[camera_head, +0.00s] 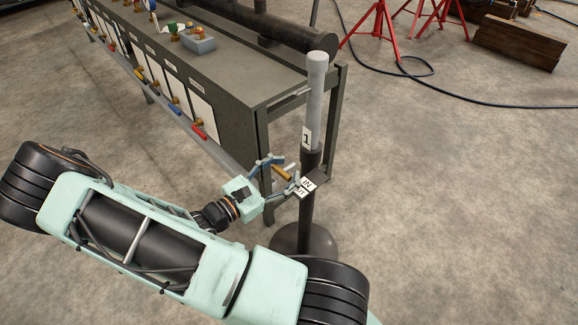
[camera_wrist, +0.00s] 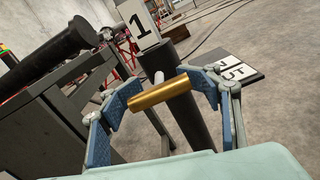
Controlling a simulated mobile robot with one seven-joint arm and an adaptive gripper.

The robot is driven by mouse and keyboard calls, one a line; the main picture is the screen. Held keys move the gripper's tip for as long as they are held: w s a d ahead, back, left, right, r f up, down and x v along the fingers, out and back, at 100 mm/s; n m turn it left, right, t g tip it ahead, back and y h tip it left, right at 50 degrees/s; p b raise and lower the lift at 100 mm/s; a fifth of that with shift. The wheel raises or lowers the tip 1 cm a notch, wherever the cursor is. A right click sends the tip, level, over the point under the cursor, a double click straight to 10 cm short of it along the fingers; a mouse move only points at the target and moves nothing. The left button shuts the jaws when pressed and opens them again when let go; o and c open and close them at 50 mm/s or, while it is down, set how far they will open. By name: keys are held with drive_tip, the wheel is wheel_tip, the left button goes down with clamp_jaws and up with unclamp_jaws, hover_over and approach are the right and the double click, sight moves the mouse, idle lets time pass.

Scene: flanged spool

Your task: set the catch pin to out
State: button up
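The catch pin is a brass cross-bar (camera_wrist: 160,93) on a pale stem, on the side of a dark upright post. In the head view the brass bar (camera_head: 282,173) shows just left of the post. My gripper (camera_head: 284,175) is at the bar, its blue fingers wide apart. In the wrist view my gripper (camera_wrist: 165,95) has one finger by each end of the bar; I cannot tell whether either touches it. An IN/OUT plate (camera_head: 306,187) is beside the pin, and it also shows in the wrist view (camera_wrist: 235,68).
The post's pale upper tube (camera_head: 315,95) bears a "1" label (camera_head: 307,139) and stands on a round base (camera_head: 303,241). A dark workbench (camera_head: 255,85) with valves and coloured handles stands close behind on the left. Red stands (camera_head: 380,25) and a black cable lie farther back. Floor at right is clear.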

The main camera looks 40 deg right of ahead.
drive_tip(key=o, duration=0.6)
drive_tip(key=shift+a, duration=0.2)
drive_tip(key=a, duration=0.8)
drive_tip(key=s+a, duration=0.1)
drive_tip(key=a, duration=0.3)
